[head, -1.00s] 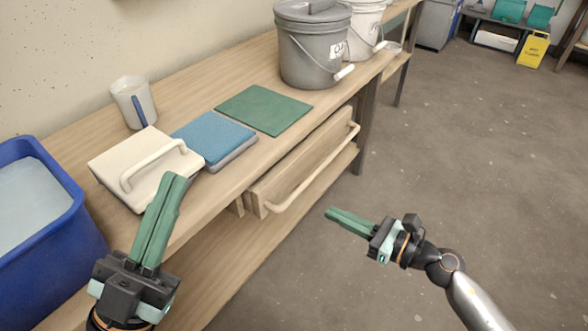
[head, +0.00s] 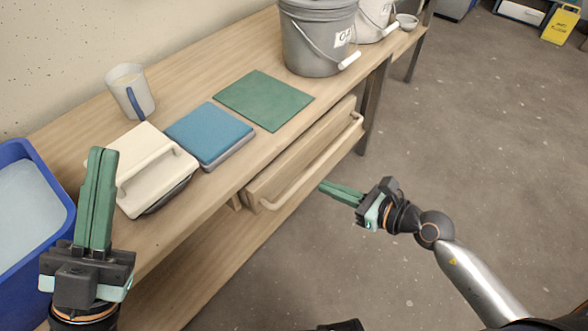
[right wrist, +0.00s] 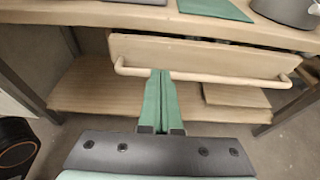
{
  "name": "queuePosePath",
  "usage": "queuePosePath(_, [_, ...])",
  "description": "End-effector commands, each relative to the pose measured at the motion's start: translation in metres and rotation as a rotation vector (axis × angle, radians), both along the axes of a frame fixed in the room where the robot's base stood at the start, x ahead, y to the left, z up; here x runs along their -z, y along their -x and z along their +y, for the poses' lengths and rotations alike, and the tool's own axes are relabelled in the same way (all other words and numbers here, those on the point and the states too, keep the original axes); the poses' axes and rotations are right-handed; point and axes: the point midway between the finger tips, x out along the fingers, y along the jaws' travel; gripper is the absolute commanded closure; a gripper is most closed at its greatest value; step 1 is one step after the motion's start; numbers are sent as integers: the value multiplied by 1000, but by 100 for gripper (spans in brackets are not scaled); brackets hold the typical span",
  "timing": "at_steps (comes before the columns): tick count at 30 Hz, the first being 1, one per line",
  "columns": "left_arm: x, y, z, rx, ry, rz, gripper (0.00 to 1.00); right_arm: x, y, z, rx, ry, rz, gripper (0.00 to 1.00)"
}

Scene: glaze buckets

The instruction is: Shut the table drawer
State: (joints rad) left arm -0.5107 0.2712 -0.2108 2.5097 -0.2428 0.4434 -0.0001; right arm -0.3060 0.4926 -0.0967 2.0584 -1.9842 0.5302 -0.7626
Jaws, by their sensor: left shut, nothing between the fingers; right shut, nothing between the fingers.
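The table drawer (head: 300,150) is under the tabletop, pulled partly out, with a long wooden bar handle (head: 318,160) on its front. In the right wrist view the drawer front (right wrist: 200,55) faces me, with a dark gap above it and the handle (right wrist: 215,77) across it. My right gripper (head: 322,186) is shut and empty, its fingertips close to the handle. In the right wrist view the fingertips (right wrist: 160,72) overlap the handle left of its middle; I cannot tell whether they touch. My left gripper (head: 102,152) is shut and empty, in front of the table's left part.
On the table (head: 215,85) are a mug (head: 128,92), a cream handled block (head: 150,165), a blue pad (head: 208,132), a green mat (head: 264,98) and grey (head: 318,40) and white (head: 375,20) buckets. A blue tub (head: 60,240) stands left.

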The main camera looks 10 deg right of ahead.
Motion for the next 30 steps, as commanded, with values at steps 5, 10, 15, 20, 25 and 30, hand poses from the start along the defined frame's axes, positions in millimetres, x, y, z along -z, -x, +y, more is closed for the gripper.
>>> queuePosePath(5, [9, -1, 0, 7, 5, 8, 100, 12, -29, 23, -1, -4, -3, 100])
queuePosePath(10, [15, -1, -2, 20, 1, 8, 100, 19, -54, 42, -1, -4, -3, 100])
queuePosePath(15, [17, -1, -3, 26, 5, 4, 100, 18, -70, 55, -1, -2, -1, 100])
queuePosePath(20, [19, -1, -3, 30, 9, 8, 100, 18, -76, 60, -2, 0, 0, 100])
queuePosePath(25, [18, -1, -3, 31, 10, 9, 100, 18, -77, 60, -2, 0, 1, 100])
queuePosePath(30, [18, -1, -4, 31, 10, 10, 100, 17, -77, 61, -2, 0, 0, 100])
